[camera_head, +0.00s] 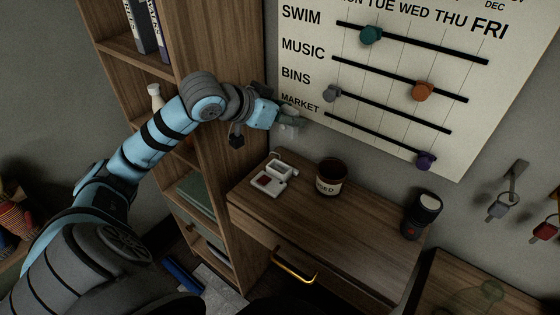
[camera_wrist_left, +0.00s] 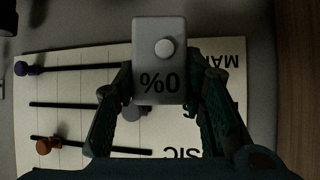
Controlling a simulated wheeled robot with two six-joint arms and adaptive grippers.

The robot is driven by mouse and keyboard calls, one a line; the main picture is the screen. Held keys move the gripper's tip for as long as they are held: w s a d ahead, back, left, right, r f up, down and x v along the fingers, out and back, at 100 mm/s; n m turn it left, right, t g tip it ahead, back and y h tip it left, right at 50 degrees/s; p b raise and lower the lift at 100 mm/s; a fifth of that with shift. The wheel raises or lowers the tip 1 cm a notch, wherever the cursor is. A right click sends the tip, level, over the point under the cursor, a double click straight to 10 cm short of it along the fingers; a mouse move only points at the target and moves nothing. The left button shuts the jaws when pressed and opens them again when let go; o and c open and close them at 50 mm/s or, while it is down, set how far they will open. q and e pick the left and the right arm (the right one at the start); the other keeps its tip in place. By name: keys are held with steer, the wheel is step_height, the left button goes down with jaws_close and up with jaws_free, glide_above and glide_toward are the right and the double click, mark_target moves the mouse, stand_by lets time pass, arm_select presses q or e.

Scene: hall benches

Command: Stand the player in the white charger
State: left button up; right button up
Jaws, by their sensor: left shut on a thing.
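My left gripper (camera_head: 287,117) is in front of the lower left corner of the wall chart, above the desk. It is shut on the player (camera_wrist_left: 160,60), a pale grey box with a round white button and dark marks that look like 0%. In the wrist view the player sits between both fingers (camera_wrist_left: 160,98). In the head view the player (camera_head: 289,132) is small and dim below the fingertips. My right gripper is out of view.
A dark labelled jar (camera_head: 331,176) stands right of the charger on the desk (camera_head: 340,225). A black cylinder (camera_head: 422,215) is at the desk's right end. A tall wooden shelf (camera_head: 222,60) rises at the left. The desk's front middle is clear.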

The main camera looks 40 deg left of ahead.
arm_select(q)
steer(key=w+a+r+n+y, duration=0.2)
steer(key=a+r, duration=0.1)
steer(key=f+b, duration=0.1)
steer(key=f, duration=0.5)
steer(key=f+b, duration=0.1)
steer(key=f, duration=0.6)
steer(key=f+b, duration=0.2)
steer(key=f, duration=0.4)
steer(key=shift+s+a+f, duration=0.2)
steer(key=shift+a+f, duration=0.2)
steer(key=shift+r, duration=0.1)
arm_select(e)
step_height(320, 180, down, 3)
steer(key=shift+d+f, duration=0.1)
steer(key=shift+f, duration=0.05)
arm_select(q)
steer(key=o, duration=1.2)
steer(key=shift+o, duration=0.2)
